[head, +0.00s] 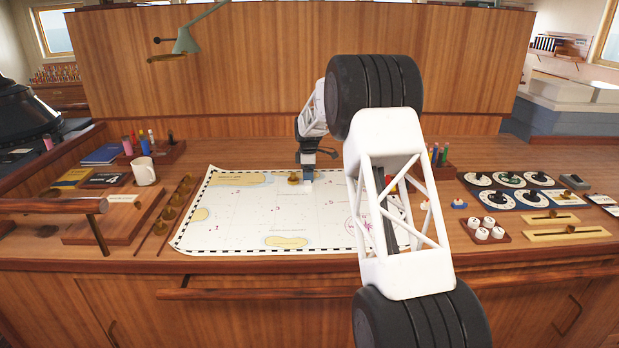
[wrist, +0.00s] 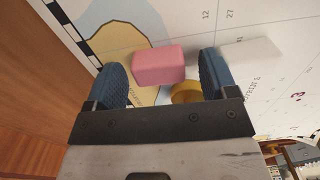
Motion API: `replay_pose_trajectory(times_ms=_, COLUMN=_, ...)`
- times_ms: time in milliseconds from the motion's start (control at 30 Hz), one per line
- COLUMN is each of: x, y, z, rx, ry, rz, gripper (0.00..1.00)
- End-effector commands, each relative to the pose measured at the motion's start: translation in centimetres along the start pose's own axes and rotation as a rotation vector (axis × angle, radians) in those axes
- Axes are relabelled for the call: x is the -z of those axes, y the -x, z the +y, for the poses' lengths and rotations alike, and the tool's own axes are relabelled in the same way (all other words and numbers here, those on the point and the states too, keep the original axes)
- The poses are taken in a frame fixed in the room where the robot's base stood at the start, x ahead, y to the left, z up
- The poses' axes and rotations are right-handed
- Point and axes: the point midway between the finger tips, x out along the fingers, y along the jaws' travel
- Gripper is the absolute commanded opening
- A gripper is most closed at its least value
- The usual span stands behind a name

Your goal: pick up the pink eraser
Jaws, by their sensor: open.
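The pink eraser (wrist: 158,66) is a small rounded block lying on the paper chart (head: 240,215), in the wrist view. There it appears between the two blue fingers of my gripper (wrist: 162,72), with a gap on each side. My gripper is open and holds nothing. I cannot tell how far the fingertips are above the chart. In the head view my gripper (head: 308,175) is over the back middle of the chart, and I cannot make out the eraser there.
A round brass piece (wrist: 187,93) is close to the eraser, near the right finger. A pale block (wrist: 250,53) lies just beyond that finger. A white mug (head: 144,171) and brass pieces on a rack (head: 175,208) stand left; dials (head: 510,180) are right. The chart's front left is mostly clear.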

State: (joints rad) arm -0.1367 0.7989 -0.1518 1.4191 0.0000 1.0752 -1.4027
Motion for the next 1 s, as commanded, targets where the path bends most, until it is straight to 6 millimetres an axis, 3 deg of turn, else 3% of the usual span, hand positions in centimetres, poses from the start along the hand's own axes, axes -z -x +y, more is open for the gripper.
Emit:
replay_pose_trajectory(times_ms=133, x=0.0, y=0.0, z=0.0, rx=0.0, ry=0.0, rz=0.0, gripper=0.79)
replay_pose_trajectory(times_ms=500, x=0.0, y=0.0, z=0.0, rx=0.0, ry=0.0, rz=0.0, gripper=0.26)
replay_pose_trajectory(times_ms=1000, x=0.0, y=1.0, z=0.0, rx=-0.001, ry=0.0, rz=0.0, gripper=0.25)
